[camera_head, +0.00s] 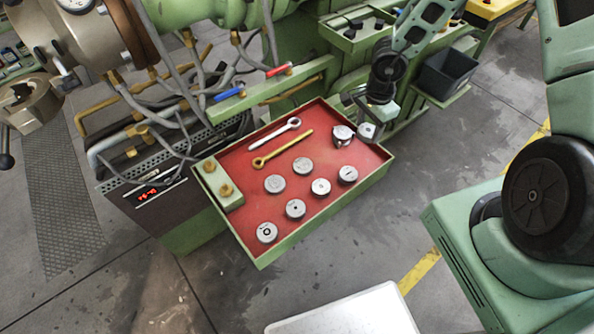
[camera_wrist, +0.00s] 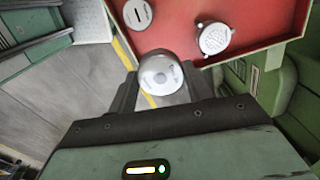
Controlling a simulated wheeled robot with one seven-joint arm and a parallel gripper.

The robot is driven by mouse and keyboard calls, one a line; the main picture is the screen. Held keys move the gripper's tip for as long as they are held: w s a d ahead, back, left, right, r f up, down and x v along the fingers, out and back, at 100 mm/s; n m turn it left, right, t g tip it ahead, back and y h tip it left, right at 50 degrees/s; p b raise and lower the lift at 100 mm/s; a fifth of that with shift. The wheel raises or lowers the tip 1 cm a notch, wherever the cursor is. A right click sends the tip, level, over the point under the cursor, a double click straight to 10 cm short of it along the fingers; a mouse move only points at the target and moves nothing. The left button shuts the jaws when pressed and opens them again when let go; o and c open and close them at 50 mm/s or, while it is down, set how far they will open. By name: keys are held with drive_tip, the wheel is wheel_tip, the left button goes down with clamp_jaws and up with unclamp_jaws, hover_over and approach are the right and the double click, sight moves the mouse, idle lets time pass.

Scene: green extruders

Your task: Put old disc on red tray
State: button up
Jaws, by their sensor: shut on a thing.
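My gripper (camera_head: 370,126) is shut on a silver disc (camera_wrist: 160,77), held between the two fingers in the wrist view. In the head view this disc (camera_head: 367,132) appears over the upper right edge of the red tray (camera_head: 238,165). Its height above the rim is hard to tell. The tray has a red floor and green walls, and also shows in the wrist view (camera_wrist: 265,18). Several silver discs (camera_head: 320,187) lie spread on it.
A white wrench (camera_head: 274,134) and a brass wrench (camera_head: 282,149) lie at the tray's back left. A green block with brass knobs (camera_head: 218,186) stands at its left corner. A dark bin (camera_head: 446,72) is behind, right. Hoses crowd the machine at left.

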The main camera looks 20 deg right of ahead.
sight(367, 161)
drive_tip(key=d+f+b, duration=0.1)
drive_tip(key=f, duration=0.3)
drive_tip(key=d+f+b, duration=0.1)
drive_tip(key=f, duration=0.3)
drive_tip(key=d+f+b, duration=0.1)
drive_tip(key=f, duration=0.3)
drive_tip(key=shift+w+d+f, duration=0.1)
drive_tip(key=shift+d+f, duration=0.1)
drive_tip(key=shift+f, duration=0.15)
drive_tip(key=shift+f, duration=0.1)
drive_tip(key=o, duration=0.9)
drive_tip(key=shift+f+b, duration=0.1)
drive_tip(key=shift+b, duration=0.2)
drive_tip(key=shift+c, duration=0.2)
drive_tip(key=shift+o, duration=0.7)
